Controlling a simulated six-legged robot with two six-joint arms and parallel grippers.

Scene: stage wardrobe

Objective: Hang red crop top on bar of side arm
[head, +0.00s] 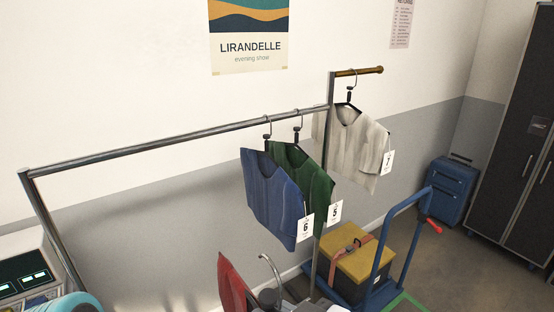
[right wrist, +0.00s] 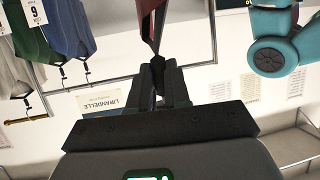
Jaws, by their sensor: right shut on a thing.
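The red crop top (head: 231,284) is at the bottom of the head view, seen edge-on and partly cut off by the frame. Its hanger hook (head: 268,262) stands free above my right gripper (head: 270,298). In the right wrist view my right gripper (right wrist: 158,72) is shut on the hanger, and the red crop top (right wrist: 150,22) hangs from it. The side arm's brass-coloured bar (head: 362,71) sticks out to the right from the top of the rack post. A white top (head: 355,145) tagged 7 hangs on it. My left gripper is not in view.
A blue top (head: 270,195) and a green top (head: 318,190) hang close together on the main rail (head: 170,139), left of the post. A blue trolley (head: 381,245) with a yellow-lidded box (head: 358,262) stands below the side arm. The rail's left part is bare.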

